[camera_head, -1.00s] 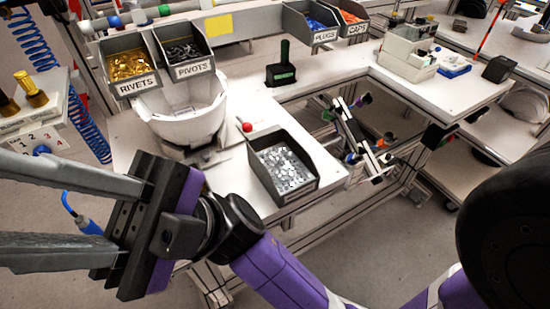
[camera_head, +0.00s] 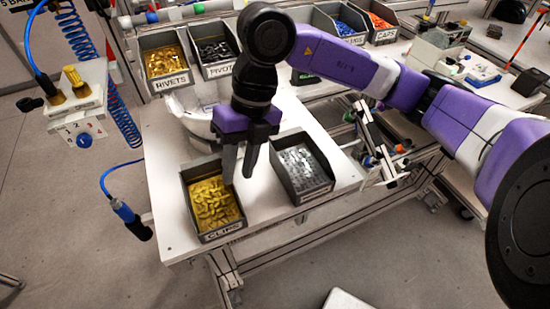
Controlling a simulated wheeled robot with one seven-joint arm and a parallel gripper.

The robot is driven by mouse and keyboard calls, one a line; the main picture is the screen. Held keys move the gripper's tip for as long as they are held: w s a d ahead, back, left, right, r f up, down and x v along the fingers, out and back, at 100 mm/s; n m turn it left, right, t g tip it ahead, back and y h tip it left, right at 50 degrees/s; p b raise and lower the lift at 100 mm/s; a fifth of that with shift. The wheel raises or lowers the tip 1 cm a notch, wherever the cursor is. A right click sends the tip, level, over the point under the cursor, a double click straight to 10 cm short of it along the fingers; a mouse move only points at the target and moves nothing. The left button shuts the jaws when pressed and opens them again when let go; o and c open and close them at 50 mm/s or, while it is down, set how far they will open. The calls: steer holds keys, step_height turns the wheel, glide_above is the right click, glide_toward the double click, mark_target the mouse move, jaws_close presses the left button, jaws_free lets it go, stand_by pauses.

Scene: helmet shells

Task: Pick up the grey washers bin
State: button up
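A dark grey bin (camera_head: 283,181) with small grey metal pieces in it stands at the right side of the white workbench, close to the front edge. The label on its front is too small to read. My gripper (camera_head: 238,180) points down just left of this bin, above the gap between it and the bin of yellow clips. Its two fingers are apart with nothing seen between them. The right finger is close to the grey bin's left wall; I cannot tell whether they touch.
The CLIPS bin (camera_head: 221,232) stands at the front left, close to my left finger. The RIVETS bin (camera_head: 169,85) and PIVOTS bin (camera_head: 217,70) hang behind, above a white helmet shell (camera_head: 190,108) partly hidden by my arm. The bench (camera_head: 158,190) is bare at its left edge.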

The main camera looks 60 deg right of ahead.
mark_target(279, 159)
steer(key=d+h, duration=0.1)
steer(key=d, duration=0.2)
steer(key=s+d+m+h, duration=0.1)
steer(key=d, duration=0.3)
steer(key=s+d+m+h, duration=0.1)
steer(key=d, duration=0.3)
steer(key=shift+s+f+g+h, duration=0.2)
steer(key=shift+s+g+h, duration=0.05)
steer(key=shift+g+h, duration=0.15)
steer(key=shift+a+f+p, duration=0.1)
steer(key=shift+f+p, duration=1.35)
steer(key=shift+f, duration=2.3)
jaws_close()
